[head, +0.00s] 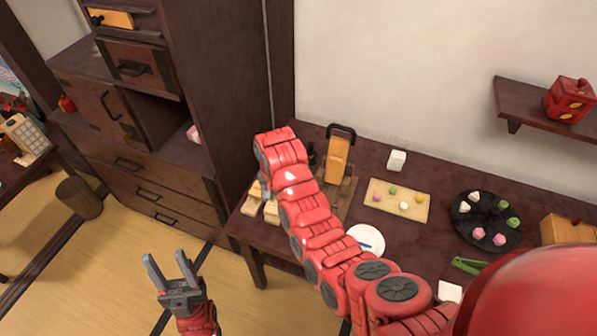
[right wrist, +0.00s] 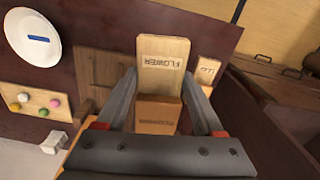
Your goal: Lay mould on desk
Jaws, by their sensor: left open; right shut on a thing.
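My right gripper (right wrist: 160,75) is shut on a light wooden mould (right wrist: 163,62) marked "FLOWER", between its fingers in the right wrist view. A second, more orange "FLOWER" face (right wrist: 157,116) shows just below it; I cannot tell whether it is part of the same piece. Another small wooden block (right wrist: 208,70) with lettering lies beside it. In the head view my red right arm covers most of this gripper, above pale blocks (head: 271,211) at the left end of the dark desk (head: 300,233). My left gripper (head: 167,258) is open and empty over the floor.
On the desk are a wooden board (head: 345,205) with an orange, dark-handled object (head: 338,158), a pale board (head: 380,208) with coloured sweets, a white plate (head: 372,233), a black tray (head: 470,240) and green tongs (head: 467,265). A tall cabinet (head: 220,90) stands at the left.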

